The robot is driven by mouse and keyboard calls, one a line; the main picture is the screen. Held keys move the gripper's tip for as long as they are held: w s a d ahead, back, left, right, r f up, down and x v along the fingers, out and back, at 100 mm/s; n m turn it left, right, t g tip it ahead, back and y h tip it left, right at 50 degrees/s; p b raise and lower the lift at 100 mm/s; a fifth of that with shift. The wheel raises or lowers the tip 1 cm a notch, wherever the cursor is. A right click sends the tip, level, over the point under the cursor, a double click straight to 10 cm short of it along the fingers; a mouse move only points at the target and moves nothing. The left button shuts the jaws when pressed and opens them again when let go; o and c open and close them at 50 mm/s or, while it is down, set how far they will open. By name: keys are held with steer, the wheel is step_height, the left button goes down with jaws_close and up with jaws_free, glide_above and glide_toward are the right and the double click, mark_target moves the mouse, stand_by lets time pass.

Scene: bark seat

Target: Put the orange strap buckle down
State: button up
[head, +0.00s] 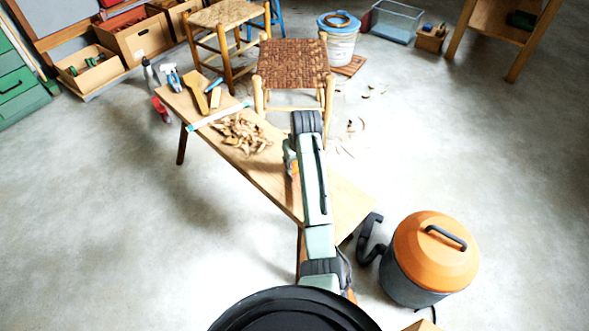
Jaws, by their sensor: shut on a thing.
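My arm reaches out over the low wooden bench (345,203) from the bottom of the head view. My gripper (291,168) shows only in part at the left side of the arm, beside the wood shavings, and is shut. A small patch of orange, the orange strap buckle (295,170), shows at the gripper, mostly hidden by the arm. I cannot tell how high it is above the bench top.
Wood shavings (241,134), a light blue-white strip (218,116) and hand tools (197,92) cover the bench's far left part. A woven-seat stool (292,65) stands beyond. An orange-topped vacuum (435,252) stands at right. The bench's near right end looks bare.

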jaws_close()
steer(key=shift+r, duration=0.1)
